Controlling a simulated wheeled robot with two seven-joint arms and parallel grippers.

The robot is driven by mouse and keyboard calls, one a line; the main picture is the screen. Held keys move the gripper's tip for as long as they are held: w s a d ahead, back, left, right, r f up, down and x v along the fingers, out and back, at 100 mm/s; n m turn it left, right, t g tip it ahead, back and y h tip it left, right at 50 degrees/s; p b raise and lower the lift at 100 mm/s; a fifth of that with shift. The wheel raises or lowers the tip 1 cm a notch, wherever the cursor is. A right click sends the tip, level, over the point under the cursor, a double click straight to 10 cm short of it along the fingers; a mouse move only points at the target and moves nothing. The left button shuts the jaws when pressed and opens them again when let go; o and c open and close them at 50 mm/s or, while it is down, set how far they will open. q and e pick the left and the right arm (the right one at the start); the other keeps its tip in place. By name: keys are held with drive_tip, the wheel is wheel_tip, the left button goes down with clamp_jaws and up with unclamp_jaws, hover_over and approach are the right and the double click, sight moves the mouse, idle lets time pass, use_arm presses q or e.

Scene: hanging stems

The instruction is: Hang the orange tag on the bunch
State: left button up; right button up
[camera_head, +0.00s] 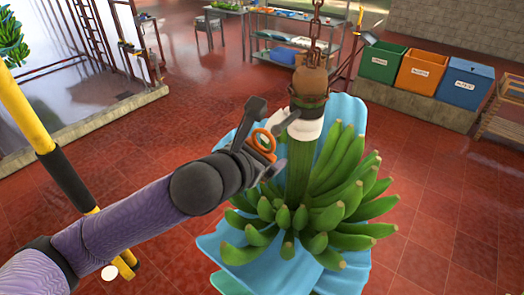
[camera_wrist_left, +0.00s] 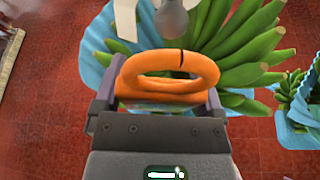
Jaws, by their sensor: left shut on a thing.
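The orange tag (camera_wrist_left: 168,75) is a ring-like loop with a thin dark split at its far side. My left gripper (camera_head: 262,146) is shut on the orange tag, which also shows in the head view (camera_head: 264,140). The green banana bunch (camera_head: 320,200) hangs on a chain, wrapped below in blue sheeting (camera_head: 240,255). The gripper is beside the upper stem, at the left of its white wrap (camera_head: 308,127). In the left wrist view the bunch (camera_wrist_left: 240,45) lies beyond the tag. I cannot tell whether the tag touches the stem. My right gripper is not in view.
A chain (camera_head: 316,25) and brown block (camera_head: 309,75) hold the stem from above. A yellow pole (camera_head: 25,115) stands at the left. Green, orange and blue bins (camera_head: 422,72) stand at the back right. Another bunch (camera_wrist_left: 302,95) shows at the right of the wrist view. Red tiled floor lies open around.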

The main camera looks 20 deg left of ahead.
use_arm(q)
drive_tip(key=shift+w, duration=0.15)
drive_tip(key=shift+w+d, duration=0.2)
drive_tip(key=shift+w, duration=0.25)
drive_tip(key=shift+w+p, duration=0.2)
drive_tip(key=shift+p, duration=0.15)
drive_tip(key=shift+w+d+p, duration=0.1)
drive_tip(key=shift+p, duration=0.3)
drive_tip(key=shift+w+d+p, duration=0.3)
drive_tip(key=shift+w, duration=0.5)
idle(0.4)
drive_tip(key=shift+w, duration=0.1)
drive_tip(key=shift+w+d, duration=0.25)
drive_tip(key=shift+w, duration=0.3)
